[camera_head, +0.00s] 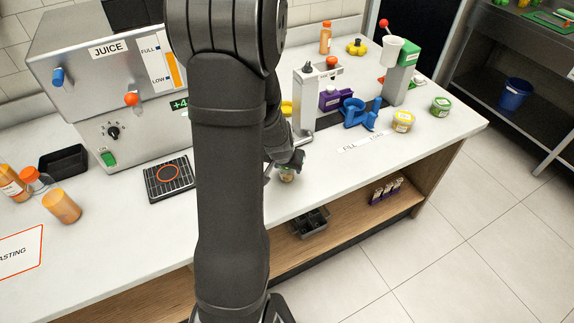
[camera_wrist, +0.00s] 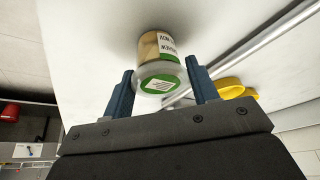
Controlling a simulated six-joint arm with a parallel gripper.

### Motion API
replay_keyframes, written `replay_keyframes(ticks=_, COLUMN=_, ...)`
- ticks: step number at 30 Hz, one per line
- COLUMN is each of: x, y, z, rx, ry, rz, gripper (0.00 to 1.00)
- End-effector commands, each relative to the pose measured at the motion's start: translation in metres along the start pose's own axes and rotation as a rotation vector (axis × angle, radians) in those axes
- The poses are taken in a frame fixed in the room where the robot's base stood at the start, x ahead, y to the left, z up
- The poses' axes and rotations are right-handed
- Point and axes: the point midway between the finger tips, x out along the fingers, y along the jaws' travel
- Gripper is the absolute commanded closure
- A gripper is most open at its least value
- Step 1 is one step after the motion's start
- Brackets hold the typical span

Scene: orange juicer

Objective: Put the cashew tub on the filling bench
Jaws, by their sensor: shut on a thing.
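A small tub with a green-and-white lid label and tan contents shows in the wrist view (camera_wrist: 157,52). Its side text is too small to read, so I cannot confirm that it is the cashew tub. My gripper (camera_wrist: 163,84) is shut on it near the lid end, one finger on each side. In the head view my gripper (camera_head: 285,161) is low over the front of the white counter (camera_head: 335,185), with the tub (camera_head: 287,174) under it, partly hidden. I cannot tell whether the tub touches the counter. A strip marked "FILL" (camera_head: 350,148) lies to the right.
A yellow-labelled tub (camera_head: 402,121) and a green-labelled tub (camera_head: 440,107) stand at the right. A blue holder (camera_head: 357,114) and grey dispenser stand (camera_head: 304,105) are behind the strip. A black grille (camera_head: 169,180) is left of my arm. The right front counter is clear.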

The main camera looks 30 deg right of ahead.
Motion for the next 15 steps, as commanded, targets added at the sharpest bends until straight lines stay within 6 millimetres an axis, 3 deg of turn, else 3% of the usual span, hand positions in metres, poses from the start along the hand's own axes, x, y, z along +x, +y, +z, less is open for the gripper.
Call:
replay_keyframes(ticks=7, x=0.0034, y=0.0001, z=0.0015, rx=0.001, ry=-0.001, rz=0.0, gripper=0.69)
replay_keyframes(ticks=8, x=0.003, y=0.0001, z=0.0013, rx=0.001, ry=0.0, rz=0.0, gripper=0.4)
replay_keyframes(ticks=10, x=0.0028, y=0.0001, z=0.0012, rx=0.001, ry=0.0, rz=0.0, gripper=0.26)
replay_keyframes(ticks=15, x=0.0027, y=0.0002, z=0.0012, rx=0.001, ry=0.0, rz=0.0, gripper=0.24)
